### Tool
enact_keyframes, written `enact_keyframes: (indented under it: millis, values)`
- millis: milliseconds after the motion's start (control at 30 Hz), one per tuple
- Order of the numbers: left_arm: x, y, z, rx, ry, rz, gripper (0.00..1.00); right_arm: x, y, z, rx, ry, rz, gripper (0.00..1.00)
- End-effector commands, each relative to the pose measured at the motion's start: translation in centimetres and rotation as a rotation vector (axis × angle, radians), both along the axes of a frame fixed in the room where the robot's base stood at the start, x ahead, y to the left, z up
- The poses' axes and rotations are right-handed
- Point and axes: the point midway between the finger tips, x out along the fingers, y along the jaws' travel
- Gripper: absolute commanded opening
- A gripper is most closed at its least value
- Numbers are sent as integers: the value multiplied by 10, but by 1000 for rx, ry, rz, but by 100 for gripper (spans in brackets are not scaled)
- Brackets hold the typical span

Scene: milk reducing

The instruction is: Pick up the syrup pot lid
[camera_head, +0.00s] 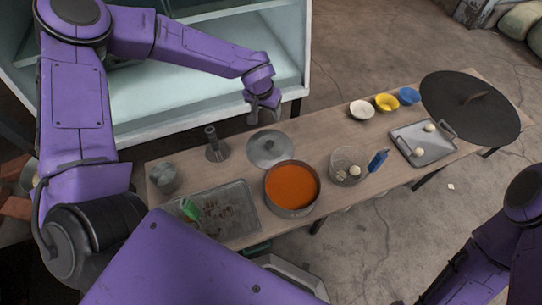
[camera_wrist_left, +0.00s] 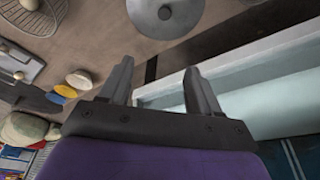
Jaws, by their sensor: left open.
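A round grey metal lid (camera_head: 270,148) with a small knob, which looks like the syrup pot lid, lies on the wooden table behind the pot (camera_head: 292,187) of orange syrup. It also shows at the top of the left wrist view (camera_wrist_left: 167,14), partly cut off by the frame. My left gripper (camera_head: 263,110) is open and empty, above and behind the lid near the table's back edge. Its two fingers (camera_wrist_left: 158,72) are apart in the left wrist view, with the lid beyond them. My right arm shows at the lower right, but its gripper is out of view.
A larger dark lid (camera_head: 487,122) lies at the right end. A wire basket (camera_head: 340,177), a blue-handled tool (camera_head: 377,160), a tray (camera_head: 440,151) with white balls and three bowls (camera_head: 386,102) share the table. A metal tray (camera_head: 240,213) is front left; a pale cabinet (camera_head: 205,95) stands behind.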

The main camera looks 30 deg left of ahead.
Motion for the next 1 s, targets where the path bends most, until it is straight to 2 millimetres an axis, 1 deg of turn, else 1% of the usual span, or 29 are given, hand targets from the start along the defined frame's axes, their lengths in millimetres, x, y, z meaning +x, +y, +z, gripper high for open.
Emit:
enact_keyframes:
  millis: [33, 100, 200, 300, 467, 567, 700, 833, 1000]
  values:
    - [-1, 0, -44, 1, 1, 1, 63, 0, 0, -44, 0, 0, 0, 64]
    - [-1, 1, -72, 1, 1, 1, 63, 0, 0, -71, 0, 0, 0, 64]
    - [-1, 1, -98, 0, 0, 2, 63, 0, 0, -99, 0, 0, 0, 64]
    - [-1, 2, -112, 0, -1, 3, 63, 0, 0, -112, 0, 0, 0, 64]
    - [0, 2, -121, 1, 1, 3, 63, 0, 0, -119, 0, 0, 0, 64]
    - [4, 3, -136, 0, 2, 3, 63, 0, 0, -126, 0, 0, 0, 64]
    - [12, 3, -162, 1, 1, 3, 63, 0, 0, -139, 0, 0, 0, 64]
    - [16, 5, -175, 1, 1, 5, 63, 0, 0, -147, 0, 0, 0, 64]
    - [26, 8, -206, 1, 2, 4, 63, 0, 0, -169, 1, 1, 0, 64]
